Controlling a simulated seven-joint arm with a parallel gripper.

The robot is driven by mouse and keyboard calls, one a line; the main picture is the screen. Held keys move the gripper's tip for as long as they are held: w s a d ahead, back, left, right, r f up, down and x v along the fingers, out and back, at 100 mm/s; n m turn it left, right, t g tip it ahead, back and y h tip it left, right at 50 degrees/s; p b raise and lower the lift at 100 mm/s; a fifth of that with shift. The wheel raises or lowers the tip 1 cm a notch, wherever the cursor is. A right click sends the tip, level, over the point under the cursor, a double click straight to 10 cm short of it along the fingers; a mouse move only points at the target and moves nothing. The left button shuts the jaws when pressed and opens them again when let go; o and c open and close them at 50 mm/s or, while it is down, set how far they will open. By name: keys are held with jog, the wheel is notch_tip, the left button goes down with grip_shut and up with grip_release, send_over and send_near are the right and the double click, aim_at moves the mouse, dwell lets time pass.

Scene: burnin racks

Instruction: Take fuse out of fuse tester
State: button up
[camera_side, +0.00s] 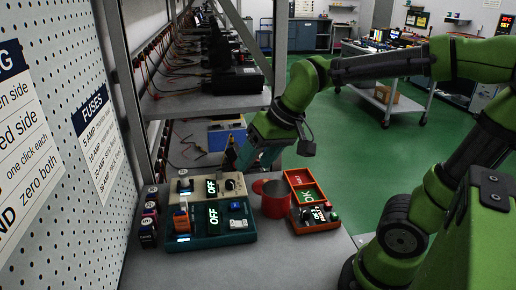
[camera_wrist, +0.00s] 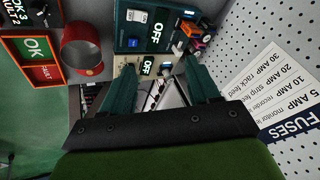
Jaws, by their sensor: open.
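A beige unit (camera_side: 203,197) with a lit OFF display and a dark knob sits at the back of the bench. In the wrist view the beige unit (camera_wrist: 119,68) lies just ahead of my fingertips. A teal unit (camera_side: 175,243), also showing OFF, stands in front of it with an orange block (camera_side: 181,220) upright at its left. The teal unit (camera_wrist: 127,14) also shows in the wrist view. I cannot tell for sure which unit is the fuse tester or pick out its fuse. My gripper (camera_wrist: 162,82) is open and empty, above and behind the beige unit.
A red mug (camera_side: 272,203) stands right of the units. Several small dark blocks (camera_side: 149,222) line the left bench edge by the pegboard (camera_side: 120,150). A metal shelf (camera_side: 205,104) stands behind. The front bench is clear.

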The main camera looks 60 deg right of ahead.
jog(key=w+d+n+g, duration=0.1)
jog(key=w+g, duration=0.1)
jog(key=w, duration=1)
jog(key=n+g+h, duration=0.1)
jog(key=n+h, duration=0.1)
jog(key=n, duration=0.1)
send_near(183, 172)
jog(key=shift+g, duration=0.3)
jog(key=f, duration=0.6)
jog(key=shift+w+d, duration=0.3)
jog(key=shift+w+a+f, duration=0.1)
jog(key=shift+w+f, duration=0.15)
jog(key=shift+f, duration=0.65)
jog(key=shift+w+a+f, duration=0.1)
jog(key=shift+w+f, duration=0.1)
jog(key=shift+f, duration=0.65)
jog(key=shift+w+f, duration=0.25)
jog(key=shift+f, duration=0.65)
jog(key=shift+c, duration=0.2)
grip_shut()
